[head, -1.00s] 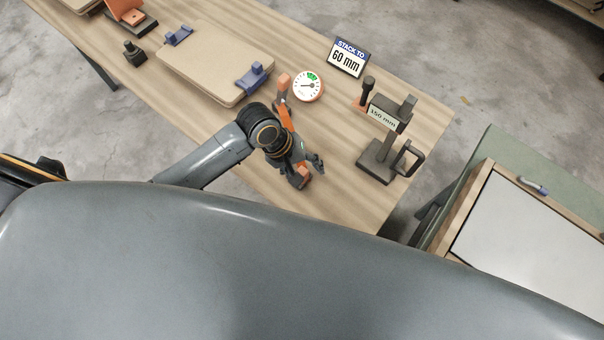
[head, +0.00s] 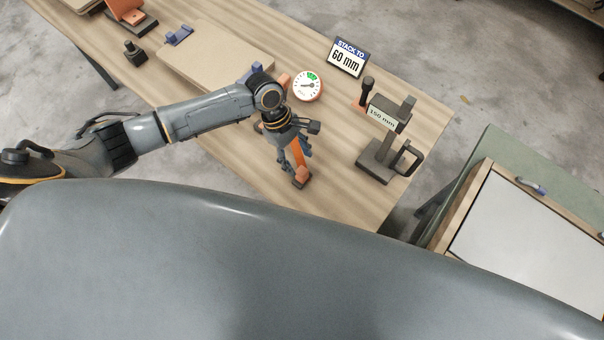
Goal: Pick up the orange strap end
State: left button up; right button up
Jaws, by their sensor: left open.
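The orange strap (head: 297,152) lies on the wooden table, running toward the near edge. A dark-and-orange end piece (head: 301,179) sits at its near end. An orange piece at its far end (head: 284,79) shows beside my arm. My left gripper (head: 294,154) is open over the near part of the strap and points down toward the table. My wrist hides the middle of the strap. I cannot tell whether the fingers touch it. My right gripper is not in view.
A tan board stack (head: 210,55) with blue clamps lies behind my left arm. The table's near right area is clear.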

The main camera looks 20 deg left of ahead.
aim_at(300, 169)
pick_arm(q)
jog(key=shift+s+a+x, duration=0.1)
jog(key=shift+s+x, duration=0.1)
jog(key=shift+x, duration=1.25)
jog(key=shift+s+a+x, duration=0.15)
jog(key=shift+x, duration=1.3)
grip_shut()
